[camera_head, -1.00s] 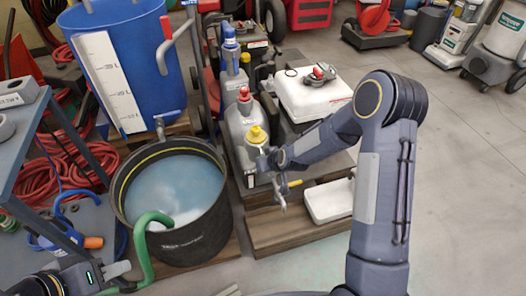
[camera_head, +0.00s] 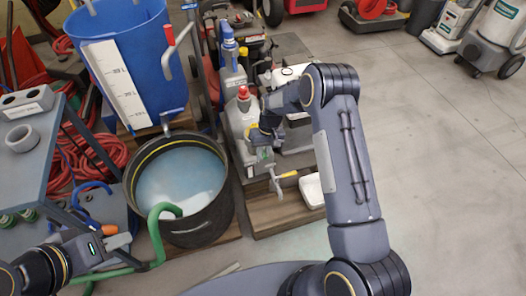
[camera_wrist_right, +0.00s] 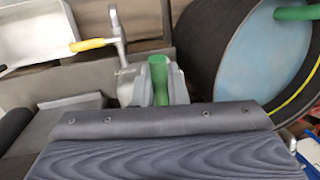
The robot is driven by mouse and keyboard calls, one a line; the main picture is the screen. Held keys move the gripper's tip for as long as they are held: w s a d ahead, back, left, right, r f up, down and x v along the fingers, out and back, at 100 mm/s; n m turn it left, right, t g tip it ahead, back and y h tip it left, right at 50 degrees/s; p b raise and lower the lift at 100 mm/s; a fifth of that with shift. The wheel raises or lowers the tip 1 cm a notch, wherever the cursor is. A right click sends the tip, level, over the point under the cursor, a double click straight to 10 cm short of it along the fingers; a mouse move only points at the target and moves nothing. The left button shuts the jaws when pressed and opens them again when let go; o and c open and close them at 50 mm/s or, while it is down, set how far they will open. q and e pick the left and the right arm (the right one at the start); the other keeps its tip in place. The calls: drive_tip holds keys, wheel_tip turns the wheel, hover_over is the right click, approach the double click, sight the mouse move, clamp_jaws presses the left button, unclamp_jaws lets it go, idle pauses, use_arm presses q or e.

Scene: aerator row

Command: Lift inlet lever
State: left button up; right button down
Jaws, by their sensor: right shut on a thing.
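A green handle (camera_wrist_right: 160,80) stands between the grey fingers of my right gripper (camera_wrist_right: 164,84), which is shut on it. In the head view this gripper (camera_head: 263,155) is beside the grey jug, and a little green shows there. I take the green handle for the inlet lever, but its base is largely hidden.
A black tub (camera_head: 207,226) of bluish water stands left of the right gripper. A blue tank (camera_head: 150,55) with a white scale is behind it. A grey jug (camera_head: 238,115) with a red cap stands behind the gripper. Open floor (camera_head: 440,150) lies to the right.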

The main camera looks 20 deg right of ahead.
drive_tip(key=shift+r+g, duration=0.15)
drive_tip(key=shift+g, duration=0.15)
idle(0.4)
drive_tip(key=c, duration=1.5)
unclamp_jaws()
drive_tip(key=p+v, duration=0.1)
drive_tip(key=v, duration=0.6)
drive_tip(key=shift+r, duration=0.4)
drive_tip(key=shift+w, duration=0.1)
